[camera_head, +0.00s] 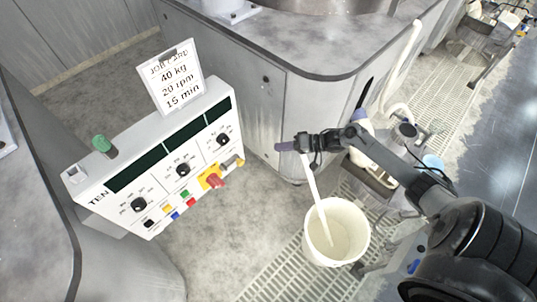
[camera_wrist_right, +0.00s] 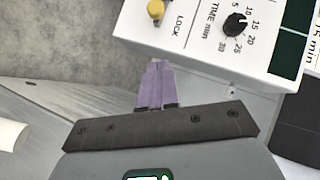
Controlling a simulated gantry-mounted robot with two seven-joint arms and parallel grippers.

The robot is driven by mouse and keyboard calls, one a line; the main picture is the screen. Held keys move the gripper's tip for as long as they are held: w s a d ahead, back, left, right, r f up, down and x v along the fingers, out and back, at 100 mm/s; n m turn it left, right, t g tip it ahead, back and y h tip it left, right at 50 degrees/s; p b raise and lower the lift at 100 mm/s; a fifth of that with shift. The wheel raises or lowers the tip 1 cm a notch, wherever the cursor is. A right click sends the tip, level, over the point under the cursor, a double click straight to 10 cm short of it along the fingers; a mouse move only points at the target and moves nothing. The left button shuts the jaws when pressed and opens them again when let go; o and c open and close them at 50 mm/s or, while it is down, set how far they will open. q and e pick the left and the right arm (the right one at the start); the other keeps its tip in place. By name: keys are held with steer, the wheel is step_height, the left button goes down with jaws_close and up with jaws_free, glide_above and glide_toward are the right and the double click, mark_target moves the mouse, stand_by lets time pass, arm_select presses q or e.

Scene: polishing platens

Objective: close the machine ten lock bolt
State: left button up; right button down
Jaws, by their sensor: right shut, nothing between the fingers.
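The machine ten control panel (camera_head: 150,190) is a white sloped box marked TEN, left of centre in the head view. Its lock bolt (camera_head: 240,162) has a small yellow end at the panel's right end; in the right wrist view a yellow knob (camera_wrist_right: 156,9) sits beside the word LOCK. My right gripper (camera_head: 283,146) is right of the panel, apart from the bolt. Its purple fingers (camera_wrist_right: 155,82) are together and empty, pointing toward the panel. Whether the bolt is open or closed cannot be told. My left gripper is not in view.
A job card (camera_head: 174,78) stands on the panel's top, and a green knob (camera_head: 102,144) is at its left. A red switch (camera_head: 215,181) on a yellow plate is near the bolt. A white bucket (camera_head: 350,250) stands below my right arm. Grey machine housings surround the panel.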

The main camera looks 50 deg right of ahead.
arm_select(q)
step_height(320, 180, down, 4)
steer(key=b, duration=0.4)
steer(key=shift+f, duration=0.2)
arm_select(e)
steer(key=s+a+x, duration=0.1)
steer(key=a+x, duration=0.1)
steer(key=x, duration=1)
steer(key=shift+s+f, duration=0.35)
steer(key=shift+f, duration=0.1)
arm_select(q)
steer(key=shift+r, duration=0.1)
arm_select(e)
steer(key=shift+a, duration=0.1)
